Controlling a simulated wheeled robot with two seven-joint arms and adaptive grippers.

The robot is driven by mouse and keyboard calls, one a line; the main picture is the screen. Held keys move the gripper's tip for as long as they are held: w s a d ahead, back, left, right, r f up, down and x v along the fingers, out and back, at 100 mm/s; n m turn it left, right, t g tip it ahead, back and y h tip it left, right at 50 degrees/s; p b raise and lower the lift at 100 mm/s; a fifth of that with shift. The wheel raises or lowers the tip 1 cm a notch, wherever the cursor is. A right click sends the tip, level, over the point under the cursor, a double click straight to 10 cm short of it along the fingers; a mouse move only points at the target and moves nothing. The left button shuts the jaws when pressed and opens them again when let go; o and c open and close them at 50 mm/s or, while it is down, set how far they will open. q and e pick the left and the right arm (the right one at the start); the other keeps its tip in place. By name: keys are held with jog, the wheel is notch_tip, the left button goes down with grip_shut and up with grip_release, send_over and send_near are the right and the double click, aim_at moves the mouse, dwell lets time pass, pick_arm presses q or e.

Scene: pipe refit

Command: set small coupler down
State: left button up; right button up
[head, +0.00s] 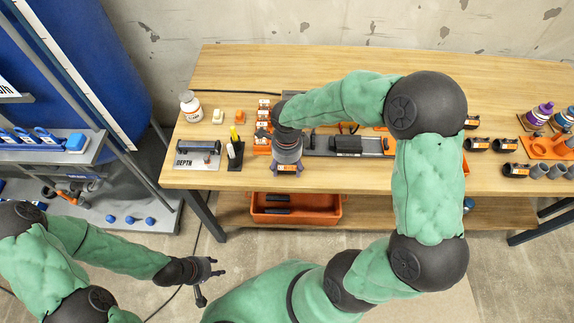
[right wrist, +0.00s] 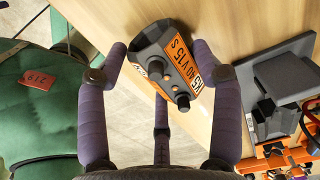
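The small coupler (right wrist: 172,65) is a dark grey piece with two stubby terminals and an orange label reading "40 V15 S". In the right wrist view it sits between the purple fingers of my right gripper (right wrist: 160,60), which appear to press on both its sides. In the head view my right gripper (head: 287,166) points down at the front edge of the wooden workbench (head: 370,66); the coupler is mostly hidden beneath it. My left gripper (head: 207,280) is empty, fingers apart, low over the floor in front of the bench.
A grey depth gauge stand (head: 198,153) and a pen holder (head: 235,155) stand left of my right gripper. A grey fixture with a black block (head: 347,145) is to its right. More black couplers (head: 478,145) lie further right. An orange bin (head: 297,208) sits on the lower shelf.

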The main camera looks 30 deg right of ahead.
jog(key=shift+o, duration=1)
jog(key=shift+r, duration=0.1)
jog(key=shift+r, duration=0.15)
notch_tip(320, 180, up, 12)
jog(key=p, duration=0.4)
